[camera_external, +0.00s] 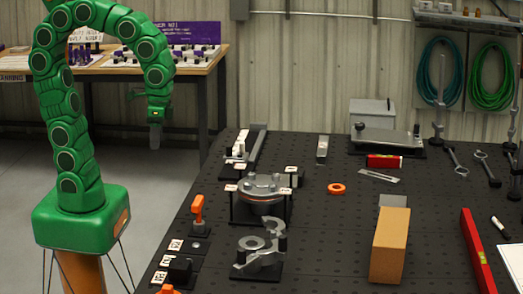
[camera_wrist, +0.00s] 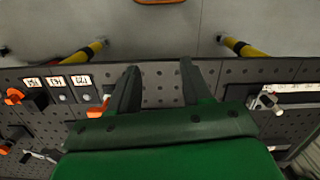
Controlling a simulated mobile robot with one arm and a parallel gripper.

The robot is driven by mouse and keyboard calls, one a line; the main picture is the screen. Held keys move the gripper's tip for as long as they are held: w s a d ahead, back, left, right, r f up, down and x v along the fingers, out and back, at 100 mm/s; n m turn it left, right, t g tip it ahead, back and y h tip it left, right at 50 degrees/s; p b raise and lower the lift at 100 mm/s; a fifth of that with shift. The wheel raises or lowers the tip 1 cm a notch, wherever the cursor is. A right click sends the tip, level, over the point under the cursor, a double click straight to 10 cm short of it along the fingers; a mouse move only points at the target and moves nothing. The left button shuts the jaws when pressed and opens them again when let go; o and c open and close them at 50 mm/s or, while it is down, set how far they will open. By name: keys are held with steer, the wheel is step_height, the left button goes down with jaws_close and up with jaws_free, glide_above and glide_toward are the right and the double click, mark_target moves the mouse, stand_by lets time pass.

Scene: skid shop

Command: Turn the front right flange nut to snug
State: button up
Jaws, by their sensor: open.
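The round metal flange (camera_external: 264,186) sits on a black stand near the middle of the dark perforated table, with small white labels around it. Its nuts are too small to tell apart, so I cannot make out the front right one. My gripper (camera_external: 155,143) hangs pointing down beyond the table's left edge, well apart from the flange. In the wrist view my gripper (camera_wrist: 158,68) has its two dark fingers apart with nothing between them. I cannot identify the flange in the wrist view.
The table (camera_external: 335,240) holds an orange-handled tool (camera_external: 198,210), a bracket part (camera_external: 260,250), an orange ring (camera_external: 337,188), a cardboard-coloured block (camera_external: 390,245) and a red level (camera_external: 477,250). A wooden bench (camera_external: 140,70) stands behind.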

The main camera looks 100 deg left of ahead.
steer(key=shift+s+a+f, duration=0.1)
steer(key=shift+s+f, duration=0.05)
steer(key=shift+s, duration=0.65)
steer(key=shift+s, duration=0.1)
steer(key=s+f+m, duration=0.1)
steer(key=s+f, duration=0.1)
steer(key=s, duration=0.7)
steer(key=shift+s+a+m+g, duration=0.3)
steer(key=shift+s+a+m, duration=0.05)
steer(key=shift+s+m, duration=0.05)
steer(key=shift+f, duration=0.1)
